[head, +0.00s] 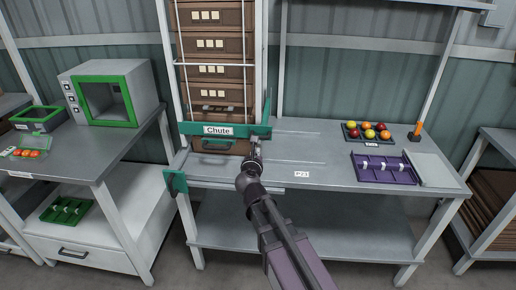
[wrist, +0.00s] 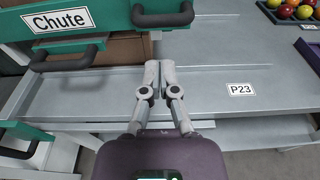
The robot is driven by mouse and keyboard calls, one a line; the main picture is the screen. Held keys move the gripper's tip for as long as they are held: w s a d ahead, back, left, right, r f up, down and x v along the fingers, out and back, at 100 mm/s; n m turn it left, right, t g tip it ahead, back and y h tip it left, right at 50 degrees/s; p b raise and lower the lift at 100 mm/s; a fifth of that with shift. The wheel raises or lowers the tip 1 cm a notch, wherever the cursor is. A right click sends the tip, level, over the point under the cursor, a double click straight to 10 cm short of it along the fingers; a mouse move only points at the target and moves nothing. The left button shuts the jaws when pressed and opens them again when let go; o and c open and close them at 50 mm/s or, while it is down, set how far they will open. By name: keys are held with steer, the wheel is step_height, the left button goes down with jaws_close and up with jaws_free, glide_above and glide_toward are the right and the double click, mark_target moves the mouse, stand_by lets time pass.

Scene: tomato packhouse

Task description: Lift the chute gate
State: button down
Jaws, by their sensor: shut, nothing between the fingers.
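The chute gate is a green bar labelled "Chute" (head: 218,130) across the front of the stack of brown crates. It also shows at the top left of the wrist view (wrist: 110,18), with a black handle (wrist: 163,15) on its right end. My gripper (head: 255,148) is shut and empty, just below the bar's right end. In the wrist view its fingertips (wrist: 160,68) meet over the grey bench, apart from the handle. A second black handle (wrist: 68,54) sits lower left, below the label. The gate appears down, level across the lowest crate.
Brown crates (head: 210,48) stand stacked in the chute frame. A green bracket with a dark handle (head: 175,183) juts out at the bench's front left. The bench (head: 320,150) is clear around the P23 label. A fruit tray (head: 367,132) and purple tray (head: 385,171) lie right.

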steer(key=shift+s+a+r, duration=0.15)
steer(key=shift+s+a, duration=0.05)
steer(key=shift+s, duration=0.9)
steer(key=shift+d, duration=0.1)
